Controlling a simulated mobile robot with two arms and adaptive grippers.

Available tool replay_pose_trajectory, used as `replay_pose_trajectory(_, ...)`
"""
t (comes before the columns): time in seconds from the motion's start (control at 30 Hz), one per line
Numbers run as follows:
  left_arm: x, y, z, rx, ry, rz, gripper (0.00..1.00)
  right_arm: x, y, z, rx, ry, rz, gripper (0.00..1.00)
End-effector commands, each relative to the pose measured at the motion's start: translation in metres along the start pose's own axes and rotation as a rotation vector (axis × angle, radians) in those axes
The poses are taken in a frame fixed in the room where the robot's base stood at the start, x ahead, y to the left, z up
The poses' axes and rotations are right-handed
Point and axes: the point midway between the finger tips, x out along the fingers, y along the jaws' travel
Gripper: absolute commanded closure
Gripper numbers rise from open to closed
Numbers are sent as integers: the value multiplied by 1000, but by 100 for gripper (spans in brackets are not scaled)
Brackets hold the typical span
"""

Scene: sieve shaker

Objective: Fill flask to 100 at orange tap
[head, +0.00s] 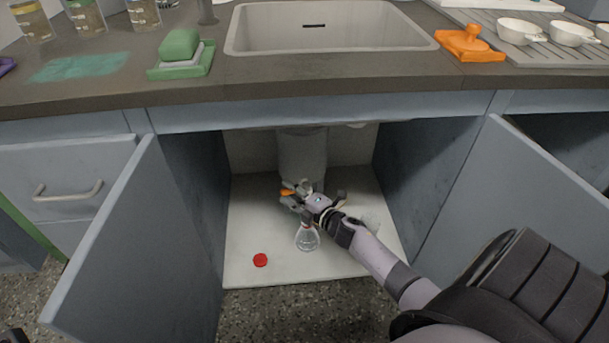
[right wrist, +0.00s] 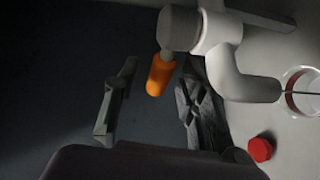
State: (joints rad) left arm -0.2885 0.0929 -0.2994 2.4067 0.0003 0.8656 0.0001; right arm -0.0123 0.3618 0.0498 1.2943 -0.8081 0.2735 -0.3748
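The orange tap handle (head: 287,191) sits on a grey pipe fitting under the sink. In the right wrist view the orange handle (right wrist: 160,75) lies between the two fingers of my right gripper (right wrist: 150,100), with visible gaps on both sides. The right gripper (head: 294,197) is open and reaches into the cabinet from the right. The clear flask (head: 307,239) stands upright on the cabinet floor below the gripper. Its round mouth (right wrist: 303,92) shows beside the pale spout (right wrist: 250,88). Its liquid level cannot be made out.
A red cap (head: 260,260) lies on the white cabinet floor (head: 250,232), left of the flask. Open doors stand left (head: 110,245) and right (head: 525,200). A large grey cylinder (head: 302,152) is behind the gripper. The floor's left part is clear.

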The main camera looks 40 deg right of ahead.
Motion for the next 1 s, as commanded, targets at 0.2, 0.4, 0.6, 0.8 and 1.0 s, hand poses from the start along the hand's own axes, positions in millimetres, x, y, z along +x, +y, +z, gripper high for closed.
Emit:
replay_pose_trajectory(0.2, -1, 0, 0, -1, -2, 1, 60, -44, -2, 0, -2, 1, -5, 63)
replay_pose_trajectory(0.4, -1, 0, 0, -1, -3, 1, 60, -82, -1, 0, -2, 1, -3, 63)
replay_pose_trajectory(0.6, -1, 0, 0, -1, -4, 1, 60, -103, 0, 0, 0, 1, -1, 63)
replay_pose_trajectory(0.8, -1, 0, 0, -1, -4, 1, 60, -108, 0, 0, -1, 1, -1, 63)
replay_pose_trajectory(1.0, -1, 0, 1, -1, -6, 1, 60, -107, 0, 0, 1, 0, -1, 63)
